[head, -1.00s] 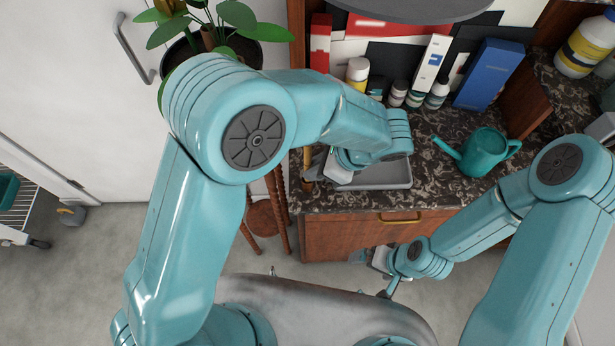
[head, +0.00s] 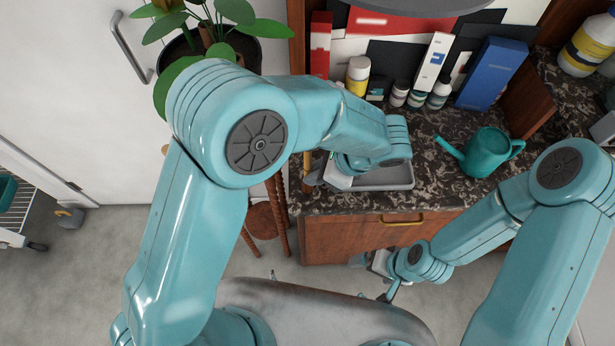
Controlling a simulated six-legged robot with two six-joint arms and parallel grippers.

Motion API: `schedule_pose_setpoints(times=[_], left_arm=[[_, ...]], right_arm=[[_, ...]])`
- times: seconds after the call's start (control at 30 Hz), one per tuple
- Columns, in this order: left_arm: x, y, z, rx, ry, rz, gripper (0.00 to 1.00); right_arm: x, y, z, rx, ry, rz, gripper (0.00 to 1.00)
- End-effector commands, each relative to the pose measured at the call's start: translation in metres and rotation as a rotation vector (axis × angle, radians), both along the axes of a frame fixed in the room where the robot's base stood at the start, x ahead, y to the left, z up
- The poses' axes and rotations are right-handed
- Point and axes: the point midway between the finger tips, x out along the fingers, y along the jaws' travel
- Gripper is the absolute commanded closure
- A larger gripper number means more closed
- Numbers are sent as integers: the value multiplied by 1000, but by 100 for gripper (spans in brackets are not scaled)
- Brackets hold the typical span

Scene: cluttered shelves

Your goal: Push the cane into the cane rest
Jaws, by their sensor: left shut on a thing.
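A narrow orange-brown upright piece, likely the cane (head: 307,161), shows at the left edge of the dark counter. My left gripper (head: 314,177) is at this piece, beside the grey tray, and is shut on it; the wrist hides much of the grip. The rest of the cane is hidden or too small to make out. I cannot pick out the cane rest. My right gripper (head: 371,263) hangs low in front of the wooden drawer, away from the cane, its fingers mostly hidden by its own wrist.
A grey tray (head: 398,182) lies on the speckled counter (head: 425,192). A teal watering can (head: 488,151) stands to its right. Bottles and boxes, one blue (head: 492,74), stand at the back.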

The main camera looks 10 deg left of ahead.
Motion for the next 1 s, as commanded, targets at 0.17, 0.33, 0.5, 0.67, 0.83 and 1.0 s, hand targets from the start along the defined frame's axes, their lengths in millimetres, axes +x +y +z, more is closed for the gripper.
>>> schedule_pose_setpoints(times=[0.17, 0.33, 0.5, 0.67, 0.83, 1.0], left_arm=[[0, 0, 0, 0, 0, 0, 100], [0, 0, -1, 0, 0, 0, 100], [0, 0, -2, 0, 0, 0, 100], [0, 0, -3, 0, 0, 0, 100], [0, 0, -3, 0, 0, 0, 69], [0, 0, -3, 0, 0, 0, 55]], right_arm=[[0, 0, 0, 0, 0, 0, 0], [0, 0, 0, 0, 0, 0, 0], [0, 0, -1, 0, 0, 0, 0], [0, 0, -2, 0, 0, 0, 0], [0, 0, -2, 0, 0, 0, 0], [0, 0, -2, 0, 0, 0, 0]])
